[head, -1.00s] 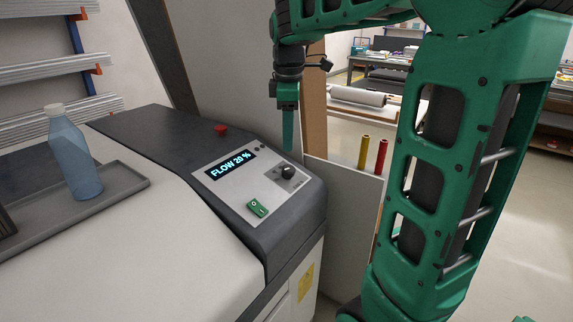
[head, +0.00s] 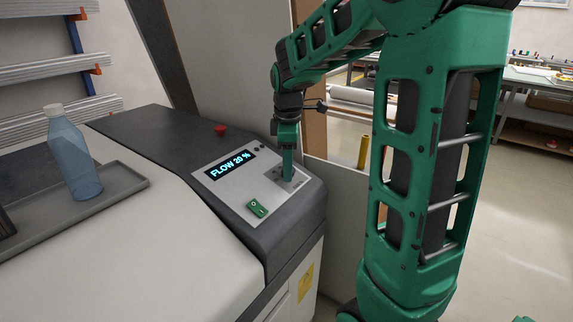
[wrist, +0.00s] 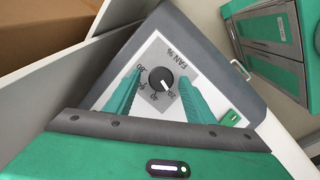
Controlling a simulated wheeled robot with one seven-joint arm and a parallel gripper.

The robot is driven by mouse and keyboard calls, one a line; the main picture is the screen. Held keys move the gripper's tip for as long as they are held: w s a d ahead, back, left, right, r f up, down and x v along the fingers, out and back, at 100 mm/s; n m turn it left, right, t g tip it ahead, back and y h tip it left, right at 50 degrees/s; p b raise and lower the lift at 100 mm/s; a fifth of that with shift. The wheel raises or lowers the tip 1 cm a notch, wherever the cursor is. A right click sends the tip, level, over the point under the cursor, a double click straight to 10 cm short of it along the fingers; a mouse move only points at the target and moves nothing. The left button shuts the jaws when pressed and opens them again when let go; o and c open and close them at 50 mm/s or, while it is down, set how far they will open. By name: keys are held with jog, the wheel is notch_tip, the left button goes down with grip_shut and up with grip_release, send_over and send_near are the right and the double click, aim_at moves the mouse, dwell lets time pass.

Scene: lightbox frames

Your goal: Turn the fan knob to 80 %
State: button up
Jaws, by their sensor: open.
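The fan knob (wrist: 161,79) is a round black dial with a white pointer line, on a grey plate marked "FAN %" in the wrist view. Its pointer is directed toward the lower right, near the "20" mark. The display (head: 231,165) on the panel reads "FLOW 20 %". My gripper (wrist: 158,82) is open, with one green finger on each side of the knob; whether they touch it I cannot tell. In the head view my gripper (head: 287,176) is down at the panel and hides the knob.
A green switch (head: 257,208) sits on the panel near the knob, and a red button (head: 220,129) is behind the panel. A blue bottle (head: 72,155) stands on a grey tray (head: 125,178) at left. A board (head: 338,185) stands right of the machine.

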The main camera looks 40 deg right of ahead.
jog(key=c, duration=1.1)
jog(key=shift+o, duration=0.2)
